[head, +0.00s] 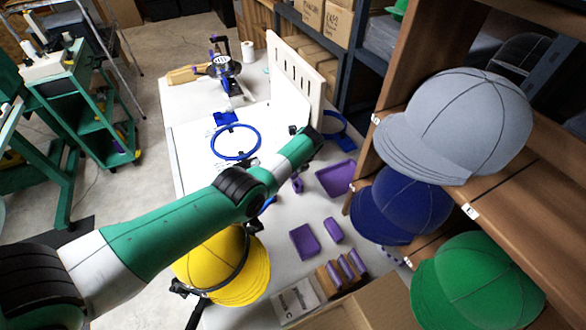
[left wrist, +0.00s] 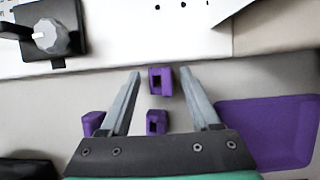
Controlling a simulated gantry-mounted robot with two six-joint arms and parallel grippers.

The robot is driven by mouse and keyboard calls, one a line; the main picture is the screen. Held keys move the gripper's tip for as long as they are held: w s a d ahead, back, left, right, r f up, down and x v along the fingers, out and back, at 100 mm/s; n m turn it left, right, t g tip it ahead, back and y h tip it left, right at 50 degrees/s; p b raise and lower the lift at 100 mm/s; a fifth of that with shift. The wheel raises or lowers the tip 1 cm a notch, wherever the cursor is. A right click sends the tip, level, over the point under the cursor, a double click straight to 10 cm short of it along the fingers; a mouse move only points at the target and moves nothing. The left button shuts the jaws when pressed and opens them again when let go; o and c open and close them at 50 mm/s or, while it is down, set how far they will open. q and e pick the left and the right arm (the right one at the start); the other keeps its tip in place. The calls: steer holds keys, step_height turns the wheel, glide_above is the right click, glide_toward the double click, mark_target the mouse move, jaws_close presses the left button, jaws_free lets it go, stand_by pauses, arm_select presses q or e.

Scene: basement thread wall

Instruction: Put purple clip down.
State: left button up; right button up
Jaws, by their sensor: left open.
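Several small purple clips show in the left wrist view. One purple clip (left wrist: 160,81) stands between my open left gripper's (left wrist: 161,80) fingertips, with a visible gap on each side. A second clip (left wrist: 157,121) is nearer the palm, and a third (left wrist: 92,124) is beside the left finger. In the head view, a purple clip (head: 297,185) shows on the white table just below my left arm's end. The left fingers are hidden behind the arm there. My right gripper is not in view.
A purple tray (head: 336,178) lies right of the clips, and it also shows in the left wrist view (left wrist: 270,132). A slotted white board (head: 296,80) stands behind. A blue hoop (head: 235,142), a yellow cap (head: 235,270) and a wooden cap shelf (head: 520,205) surround the area.

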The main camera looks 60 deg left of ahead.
arm_select(q)
steer(key=shift+r, duration=0.1)
steer(key=shift+r+p, duration=0.3)
steer(key=shift+p, duration=0.15)
steer(key=p+v, duration=0.8)
steer(key=v, duration=0.3)
steer(key=shift+d+r+p, duration=0.2)
steer(key=shift+d+p, duration=0.1)
steer(key=shift+p, duration=0.1)
